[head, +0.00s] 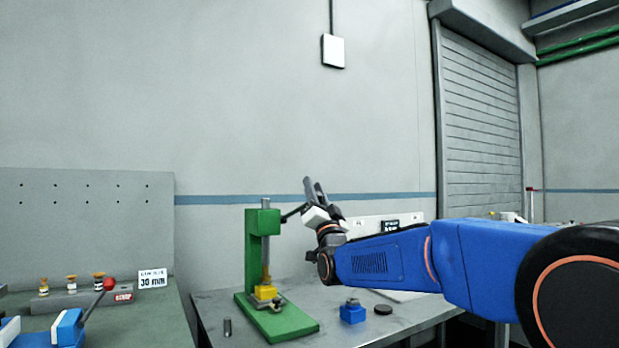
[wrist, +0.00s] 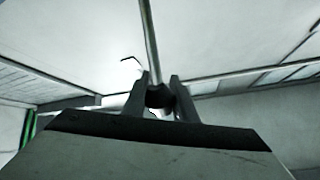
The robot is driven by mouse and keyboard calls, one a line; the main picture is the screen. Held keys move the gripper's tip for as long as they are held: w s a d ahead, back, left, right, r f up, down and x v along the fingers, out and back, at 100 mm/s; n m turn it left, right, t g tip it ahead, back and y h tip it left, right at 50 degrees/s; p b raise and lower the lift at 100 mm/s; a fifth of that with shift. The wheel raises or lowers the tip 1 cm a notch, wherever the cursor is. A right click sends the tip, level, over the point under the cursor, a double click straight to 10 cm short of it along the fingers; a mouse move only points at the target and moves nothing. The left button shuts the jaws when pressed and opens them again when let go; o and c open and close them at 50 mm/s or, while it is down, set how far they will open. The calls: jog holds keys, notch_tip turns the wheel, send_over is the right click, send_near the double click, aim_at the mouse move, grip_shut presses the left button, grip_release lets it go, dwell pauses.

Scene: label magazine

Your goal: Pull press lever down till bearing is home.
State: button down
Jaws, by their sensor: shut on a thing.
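The green press (head: 262,240) stands on the grey bench, with its green base plate (head: 290,323) toward the front. Its upright ram (head: 266,258) comes down to a yellow block (head: 265,292) on the base. The dark press lever (head: 292,213) sticks out from the press head to the right, sloping up to my gripper. My gripper (head: 311,200) is shut on the lever's end. In the wrist view my two fingers (wrist: 161,95) close around a dark round knob (wrist: 160,97) on a thin rod (wrist: 150,40). The bearing cannot be told apart in these frames.
A blue block (head: 352,312) and a dark disc (head: 383,310) lie right of the press. A second bench at left holds several small bottles and a 30 mm sign (head: 153,279).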

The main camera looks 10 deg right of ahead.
notch_tip(320, 180, down, 8)
jog(key=s+t, duration=0.1)
jog(key=s, duration=0.1)
jog(key=shift+s+d+m, duration=0.15)
jog(key=shift+d+m, duration=0.15)
jog(key=shift+d, duration=0.1)
jog(key=shift+f, duration=0.1)
jog(key=c, duration=1.4)
grip_release()
jog(key=shift+s, duration=0.1)
jog(key=shift+c, duration=0.2)
jog(key=v, duration=1.7)
jog(key=shift+s, duration=0.15)
jog(key=shift+a+f, duration=0.1)
